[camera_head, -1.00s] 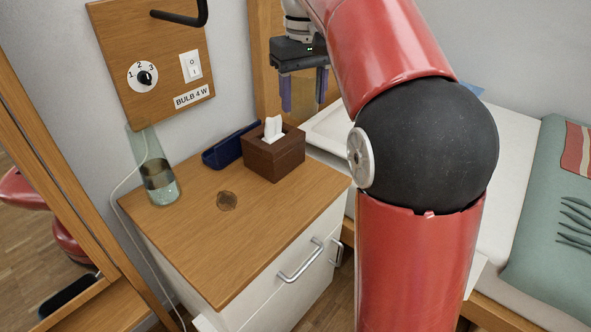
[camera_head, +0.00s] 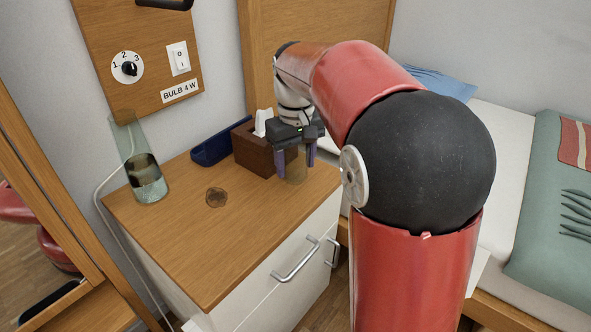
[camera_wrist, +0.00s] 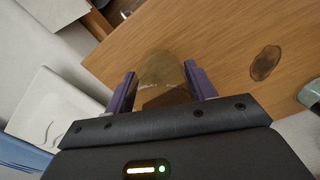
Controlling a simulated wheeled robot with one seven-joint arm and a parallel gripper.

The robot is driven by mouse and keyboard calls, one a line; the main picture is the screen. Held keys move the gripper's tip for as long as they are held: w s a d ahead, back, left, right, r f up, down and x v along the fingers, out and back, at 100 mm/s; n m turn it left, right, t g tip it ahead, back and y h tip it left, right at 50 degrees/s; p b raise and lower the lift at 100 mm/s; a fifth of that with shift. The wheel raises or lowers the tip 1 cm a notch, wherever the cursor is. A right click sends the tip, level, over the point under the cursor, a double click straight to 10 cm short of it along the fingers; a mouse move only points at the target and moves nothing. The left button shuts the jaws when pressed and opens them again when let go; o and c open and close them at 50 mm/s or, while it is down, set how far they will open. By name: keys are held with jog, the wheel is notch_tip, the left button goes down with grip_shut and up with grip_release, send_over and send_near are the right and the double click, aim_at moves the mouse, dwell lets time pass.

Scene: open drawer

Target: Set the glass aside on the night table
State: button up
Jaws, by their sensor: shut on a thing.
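My gripper (camera_head: 296,163) is shut on a clear, slightly amber glass (camera_head: 297,172), with a purple finger on each side. The glass is upright at the right end of the night table (camera_head: 235,245), just right of the tissue box. I cannot tell whether its base touches the wood. In the wrist view the glass (camera_wrist: 160,68) sits between the two fingers (camera_wrist: 160,90), and the wooden top shows behind it. My forearm hides part of the area to the right.
A brown tissue box (camera_head: 252,152) stands close left of my gripper, with a blue tray (camera_head: 220,146) behind it. A tall glass vessel (camera_head: 147,178) stands at the left end. A dark round mark (camera_head: 216,197) lies mid-top. The front of the top is clear; drawer handles (camera_head: 297,262) project below.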

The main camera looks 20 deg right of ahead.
jog(key=shift+f, duration=0.95)
jog(key=shift+f, duration=0.2)
jog(key=o, duration=1.1)
